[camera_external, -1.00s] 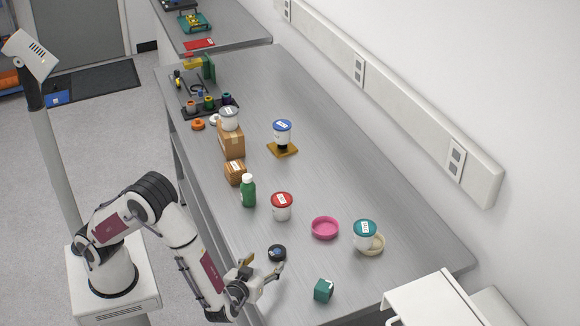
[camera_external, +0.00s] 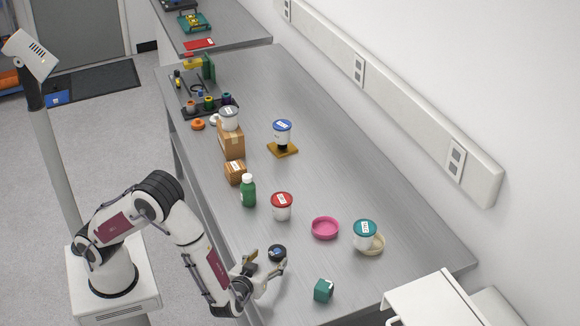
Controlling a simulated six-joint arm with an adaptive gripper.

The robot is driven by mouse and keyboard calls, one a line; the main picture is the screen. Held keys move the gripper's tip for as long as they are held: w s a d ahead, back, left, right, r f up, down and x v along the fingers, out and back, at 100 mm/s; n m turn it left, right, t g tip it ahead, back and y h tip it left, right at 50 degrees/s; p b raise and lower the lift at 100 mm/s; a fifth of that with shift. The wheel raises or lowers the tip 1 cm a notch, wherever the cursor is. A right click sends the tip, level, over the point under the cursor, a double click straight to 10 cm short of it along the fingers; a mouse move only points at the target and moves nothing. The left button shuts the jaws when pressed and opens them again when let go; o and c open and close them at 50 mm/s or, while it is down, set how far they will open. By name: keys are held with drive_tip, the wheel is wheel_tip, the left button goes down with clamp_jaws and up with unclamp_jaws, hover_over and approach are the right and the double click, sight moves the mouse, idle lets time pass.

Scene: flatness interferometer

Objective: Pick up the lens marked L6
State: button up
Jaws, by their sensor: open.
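A small black round piece with a bluish top (camera_external: 277,253) lies on the grey bench near its front edge. It may be the lens, but I cannot read L6 on it or on anything else. My gripper (camera_external: 268,260) is open and low over the bench, with its fingers spread beside the black piece. One finger is left of the piece and the other overlaps its lower right side in the picture. I cannot tell if they touch it. Nothing shows held in the gripper.
A teal block (camera_external: 323,290) lies to the right of my gripper. A pink dish (camera_external: 325,228), a red-lidded tub (camera_external: 281,207), a teal-lidded tub (camera_external: 365,234) and a green bottle (camera_external: 248,191) stand farther back. The bench's right side is mostly clear.

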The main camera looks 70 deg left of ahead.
sight(276, 253)
drive_tip(key=shift+x, duration=2.6)
drive_tip(key=shift+w+d, duration=0.1)
drive_tip(key=shift+w, duration=0.1)
drive_tip(key=c, duration=1.2)
